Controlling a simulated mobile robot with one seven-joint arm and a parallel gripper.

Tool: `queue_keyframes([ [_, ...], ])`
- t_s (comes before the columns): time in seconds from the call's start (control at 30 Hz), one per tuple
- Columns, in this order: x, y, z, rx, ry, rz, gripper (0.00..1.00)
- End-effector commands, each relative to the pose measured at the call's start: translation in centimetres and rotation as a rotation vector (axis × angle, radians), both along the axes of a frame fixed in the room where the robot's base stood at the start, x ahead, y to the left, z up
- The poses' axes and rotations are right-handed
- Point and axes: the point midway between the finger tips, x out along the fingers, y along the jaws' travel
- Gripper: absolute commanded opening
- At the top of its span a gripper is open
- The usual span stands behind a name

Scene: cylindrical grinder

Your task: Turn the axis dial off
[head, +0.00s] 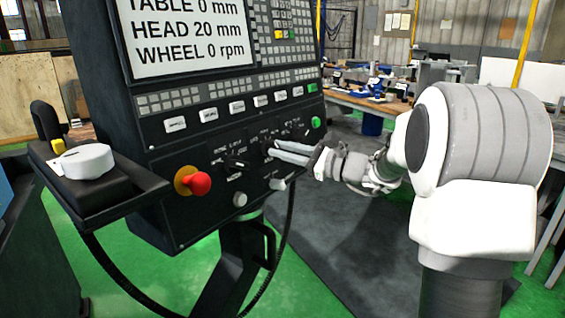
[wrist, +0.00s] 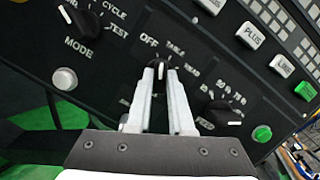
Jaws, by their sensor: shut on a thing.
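The axis dial (wrist: 160,70) is a small black knob with a white pointer line, on the black control panel (head: 160,226). In the wrist view the words OFF, TABLE and another partly hidden label stand in an arc above it. Its pointer faces roughly up in that view; which label it meets is hard to tell. My gripper (wrist: 161,74) is shut on the dial, with one pale finger on each side. In the head view my gripper (head: 270,147) reaches the panel from the right, and its fingers mostly hide the dial.
The mode dial (wrist: 84,20) is left of the axis dial and the feed dial (wrist: 222,113) is right of it. A red emergency stop (head: 199,183) and a handwheel (head: 82,161) are further left. White buttons (head: 209,115) run above.

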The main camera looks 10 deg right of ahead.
Motion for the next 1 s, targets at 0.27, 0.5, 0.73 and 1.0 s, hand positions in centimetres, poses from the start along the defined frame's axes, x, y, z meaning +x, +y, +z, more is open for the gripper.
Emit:
queue_keyframes([
  [0.27, 0.02, -0.06, -0.15, -0.115, -0.097, 0.027, 0.00],
  [0.5, 0.03, -0.06, -0.01, -0.158, -0.134, 0.037, 0.00],
  [0.73, 0.02, -0.06, 0.06, -0.168, -0.142, 0.040, 0.00],
  [1.0, 0.03, -0.05, 0.06, -0.168, -0.142, 0.040, 0.25],
])
